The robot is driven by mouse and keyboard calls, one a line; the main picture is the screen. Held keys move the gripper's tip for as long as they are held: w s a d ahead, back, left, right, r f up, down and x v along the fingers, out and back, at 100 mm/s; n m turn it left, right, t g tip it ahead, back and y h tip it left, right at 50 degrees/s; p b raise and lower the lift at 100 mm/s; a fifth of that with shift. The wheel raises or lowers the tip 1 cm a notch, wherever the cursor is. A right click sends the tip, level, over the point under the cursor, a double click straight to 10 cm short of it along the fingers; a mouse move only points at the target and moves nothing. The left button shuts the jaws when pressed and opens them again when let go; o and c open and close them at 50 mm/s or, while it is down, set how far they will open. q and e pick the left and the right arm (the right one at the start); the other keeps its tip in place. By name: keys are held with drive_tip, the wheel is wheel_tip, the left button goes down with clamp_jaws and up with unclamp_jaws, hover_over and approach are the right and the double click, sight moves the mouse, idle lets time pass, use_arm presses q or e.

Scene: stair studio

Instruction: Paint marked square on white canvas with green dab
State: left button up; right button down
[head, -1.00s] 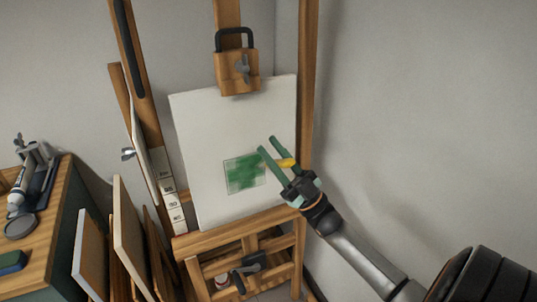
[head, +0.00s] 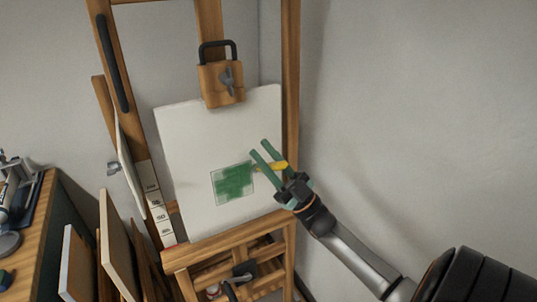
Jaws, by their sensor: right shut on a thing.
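The white canvas (head: 190,140) stands tilted on a wooden easel. The marked square (head: 216,196) is a thin outline low on the canvas. A dark green paint patch (head: 236,181) fills much of it, with pale, unevenly covered parts along its edges. My right gripper (head: 262,150) is in front of the canvas, at the upper right of the square. It is shut on a slim yellow tool (head: 275,167), whose left end points towards the square. I cannot tell whether its tip touches the canvas. My left gripper is not in view.
A wooden clamp block (head: 221,84) holds the canvas top. The easel's ledge (head: 228,240) runs below it. Panels (head: 118,240) lean at the lower left beside a wooden-topped cabinet (head: 36,226). The space before the wall on the right is open, apart from my arm.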

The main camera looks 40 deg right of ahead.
drive_tip(key=w+a, duration=0.2)
drive_tip(key=a, duration=0.8)
drive_tip(key=shift+w+a+p, duration=0.25)
drive_tip(key=shift+w+p, duration=0.05)
drive_tip(key=shift+p, duration=0.15)
idle(1.0)
drive_tip(key=shift+s+a+r+p, duration=0.1)
drive_tip(key=shift+s+a+p, duration=0.25)
drive_tip(key=shift+s, duration=0.6)
drive_tip(key=shift+s+a+r+p, duration=0.1)
drive_tip(key=shift+s+p, duration=0.5)
drive_tip(key=shift+s, duration=0.4)
drive_tip(key=shift+s+a+p, duration=0.25)
drive_tip(key=shift+s+p, duration=0.2)
drive_tip(key=shift+s, duration=0.5)
